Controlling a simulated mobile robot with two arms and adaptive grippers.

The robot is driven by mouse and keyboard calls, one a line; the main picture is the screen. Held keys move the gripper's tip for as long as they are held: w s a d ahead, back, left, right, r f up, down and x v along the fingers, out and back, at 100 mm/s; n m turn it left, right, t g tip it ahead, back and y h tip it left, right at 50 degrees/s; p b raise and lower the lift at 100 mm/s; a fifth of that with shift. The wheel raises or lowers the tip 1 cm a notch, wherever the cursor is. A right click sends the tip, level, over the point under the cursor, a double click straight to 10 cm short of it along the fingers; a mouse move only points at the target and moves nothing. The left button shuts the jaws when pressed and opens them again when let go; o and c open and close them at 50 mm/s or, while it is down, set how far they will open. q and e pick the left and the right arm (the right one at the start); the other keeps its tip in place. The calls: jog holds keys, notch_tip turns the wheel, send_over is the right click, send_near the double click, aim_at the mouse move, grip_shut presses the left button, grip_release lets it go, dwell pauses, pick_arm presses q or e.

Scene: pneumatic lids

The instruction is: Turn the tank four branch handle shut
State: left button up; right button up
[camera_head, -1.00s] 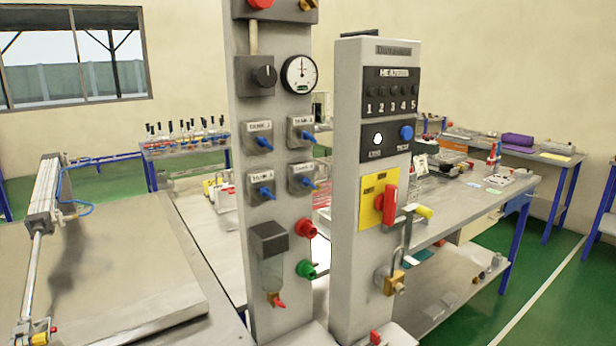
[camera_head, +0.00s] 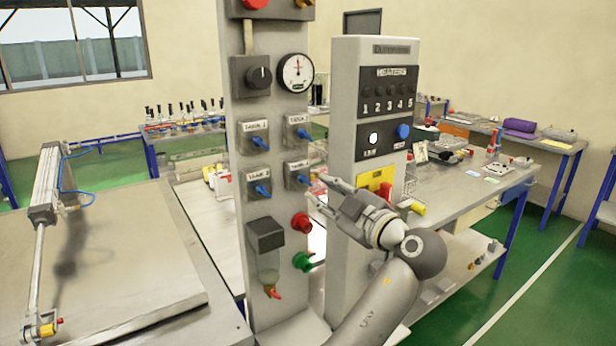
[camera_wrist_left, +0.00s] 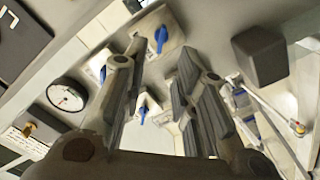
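Four blue branch handles sit on grey square blocks on the tall grey panel (camera_head: 240,205). Their labels are too blurred to read surely. The lower-right handle (camera_head: 304,180) hangs slanted down to the right, much like the others. My left gripper (camera_head: 317,188) is open and empty, its two fingertips just right of that handle; I see no clear contact. In the left wrist view, the fingers (camera_wrist_left: 160,85) stand apart, with blue handles (camera_wrist_left: 160,38) beyond them; the right finger may hide one. My right gripper is not in view.
A red knob (camera_head: 301,222) and green knob (camera_head: 303,261) jut out below the handles. A filter bowl (camera_head: 267,262) hangs lower left. A heater column (camera_head: 382,51) stands close behind my left arm. A gauge (camera_head: 296,70) sits above.

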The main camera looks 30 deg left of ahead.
aim_at(306, 182)
pick_arm(q)
jog(key=p+x, duration=0.2)
jog(key=x, duration=0.5)
jog(key=shift+f, duration=0.1)
grip_shut()
